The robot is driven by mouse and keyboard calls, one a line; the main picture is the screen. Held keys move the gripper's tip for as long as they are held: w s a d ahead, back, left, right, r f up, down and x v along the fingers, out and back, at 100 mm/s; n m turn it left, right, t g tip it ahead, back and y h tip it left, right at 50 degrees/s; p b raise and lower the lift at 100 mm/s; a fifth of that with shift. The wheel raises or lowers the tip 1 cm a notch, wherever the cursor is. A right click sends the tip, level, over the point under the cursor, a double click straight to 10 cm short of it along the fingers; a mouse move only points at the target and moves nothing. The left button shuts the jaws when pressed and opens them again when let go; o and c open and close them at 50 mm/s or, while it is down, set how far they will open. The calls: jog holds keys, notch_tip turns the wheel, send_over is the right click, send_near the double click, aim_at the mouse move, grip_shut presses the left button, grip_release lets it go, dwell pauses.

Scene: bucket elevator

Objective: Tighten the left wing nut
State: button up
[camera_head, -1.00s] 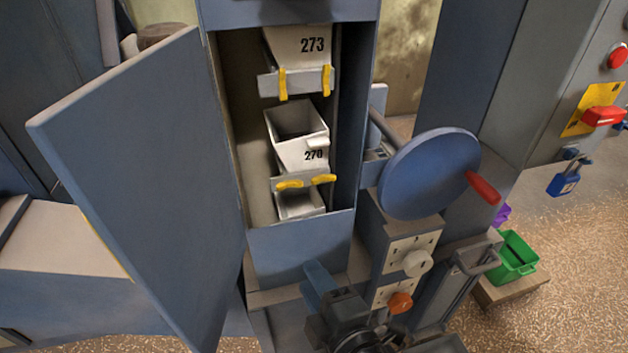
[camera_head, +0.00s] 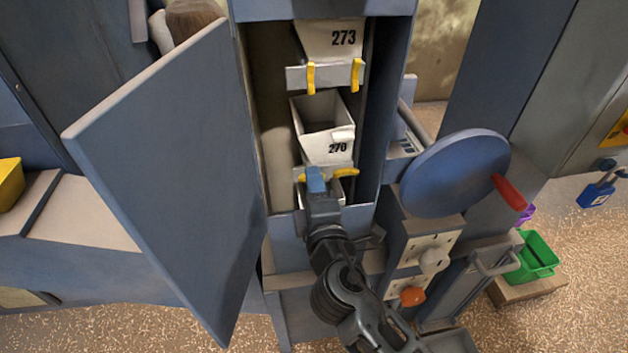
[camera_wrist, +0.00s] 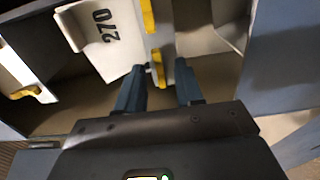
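Bucket 270 (camera_head: 325,146) is white, with a grey strip below it that carries two yellow wing nuts. Its left wing nut (camera_head: 300,177) is partly hidden by my gripper (camera_head: 316,180) in the head view. Its right wing nut (camera_head: 345,172) lies roughly horizontal, along the strip. In the wrist view, the left wing nut (camera_wrist: 158,72) shows between the tips of my two blue-grey fingers (camera_wrist: 160,72), which are apart. It also lies along the strip, and contact cannot be told. The right wing nut (camera_wrist: 148,15) is above it there.
Bucket 273 (camera_head: 333,40) hangs above with two upright yellow wing nuts. The open door (camera_head: 165,175) stands left of the opening, and the cabinet's side walls are close. A blue handwheel (camera_head: 455,172) with a red handle is at the right.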

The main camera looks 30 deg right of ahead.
jog(key=shift+w, duration=0.25)
grip_shut()
dwell(0.3)
